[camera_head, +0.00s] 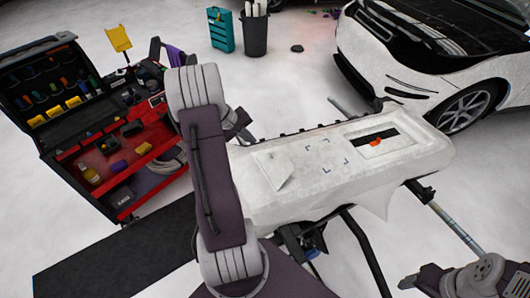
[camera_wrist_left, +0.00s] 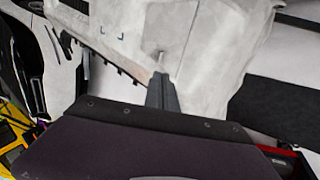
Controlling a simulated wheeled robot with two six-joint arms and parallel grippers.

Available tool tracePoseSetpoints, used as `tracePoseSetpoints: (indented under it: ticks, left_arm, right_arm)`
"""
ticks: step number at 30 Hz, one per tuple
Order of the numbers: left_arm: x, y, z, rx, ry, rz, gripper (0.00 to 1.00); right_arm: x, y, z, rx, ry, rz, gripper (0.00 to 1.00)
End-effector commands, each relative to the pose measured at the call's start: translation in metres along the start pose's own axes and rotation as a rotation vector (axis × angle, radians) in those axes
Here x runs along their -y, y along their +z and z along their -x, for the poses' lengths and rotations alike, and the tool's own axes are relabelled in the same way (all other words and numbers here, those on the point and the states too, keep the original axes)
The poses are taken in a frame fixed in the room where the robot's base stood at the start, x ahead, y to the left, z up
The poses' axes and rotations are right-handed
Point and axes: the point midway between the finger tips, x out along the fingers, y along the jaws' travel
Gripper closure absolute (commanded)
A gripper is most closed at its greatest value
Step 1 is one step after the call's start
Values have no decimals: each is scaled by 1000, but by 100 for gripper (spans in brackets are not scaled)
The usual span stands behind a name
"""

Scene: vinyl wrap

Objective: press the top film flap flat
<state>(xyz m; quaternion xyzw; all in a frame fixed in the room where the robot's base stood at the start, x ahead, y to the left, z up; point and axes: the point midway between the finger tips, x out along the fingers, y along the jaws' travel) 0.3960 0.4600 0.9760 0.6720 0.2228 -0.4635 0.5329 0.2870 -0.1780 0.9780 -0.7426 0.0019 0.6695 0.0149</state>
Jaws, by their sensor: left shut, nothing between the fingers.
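A long panel under pale film (camera_head: 330,190) lies on a stand in the middle of the head view. A lifted, roughly triangular patch of film (camera_head: 273,172) shows near its left end and looks like the top flap. The film also fills the upper part of the left wrist view (camera_wrist_left: 205,45), with a small raised point (camera_wrist_left: 160,53) just beyond my fingertips. My left gripper (camera_wrist_left: 160,80) is shut and empty over the film's edge; contact is unclear. In the head view, it (camera_head: 240,124) is partly hidden by my arm. My right gripper (camera_head: 408,283) is at the lower right, its jaws unclear.
A dark slot with an orange object (camera_head: 375,141) lies in the panel's right part. Loose film (camera_head: 375,205) hangs from its near edge. A red tool cart (camera_head: 115,165) stands left, a bin (camera_head: 255,36) behind, and a white car (camera_head: 410,75) at back right.

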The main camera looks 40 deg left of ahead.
Motion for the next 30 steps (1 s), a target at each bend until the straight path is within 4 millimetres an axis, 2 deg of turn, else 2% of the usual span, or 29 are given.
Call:
tracePoseSetpoints:
  ticks: [9,15,21,30]
  left_arm:
    - [0,1,-71,5,-1,0,100]
    - [0,1,-103,3,-2,-1,100]
    - [1,1,-116,1,-2,1,100]
    - [0,1,-117,1,-2,0,100]
  right_arm:
    - [0,0,2,0,0,0,35]
    - [0,0,5,0,0,0,35]
    - [0,0,6,0,0,0,35]
    - [0,0,6,0,0,0,35]
